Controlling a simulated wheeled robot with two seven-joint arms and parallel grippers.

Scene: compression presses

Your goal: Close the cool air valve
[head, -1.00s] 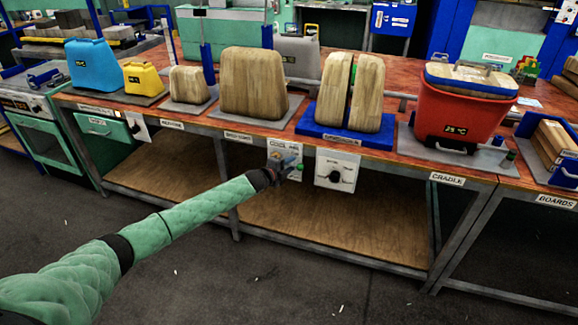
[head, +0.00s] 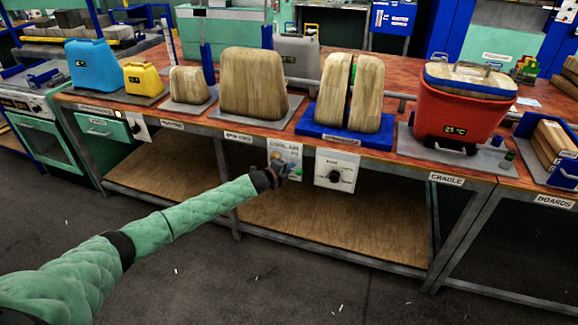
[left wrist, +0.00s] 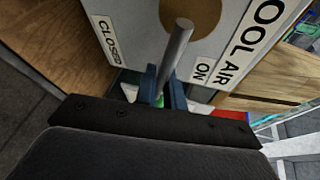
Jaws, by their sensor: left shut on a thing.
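The cool air valve panel (head: 287,152) is a pale plate under the front edge of the bench in the head view. In the left wrist view, the panel (left wrist: 135,20) bears a CLOSED label (left wrist: 107,40), an ON label (left wrist: 202,70) and a COOL AIR label (left wrist: 255,42). A brown disc (left wrist: 203,14) sits on it. My left gripper (head: 288,171) is at the panel. Its blue fingers (left wrist: 167,97) are shut on the grey valve lever (left wrist: 176,48), which shows between the CLOSED and ON labels. The lever's far end is partly hidden by the fingers.
A second panel with a black knob (head: 335,175) hangs just right of the valve. Above are the bench top (head: 215,125), wooden blocks (head: 253,82) and a red bucket (head: 455,110). A lower wooden shelf (head: 330,225) lies below.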

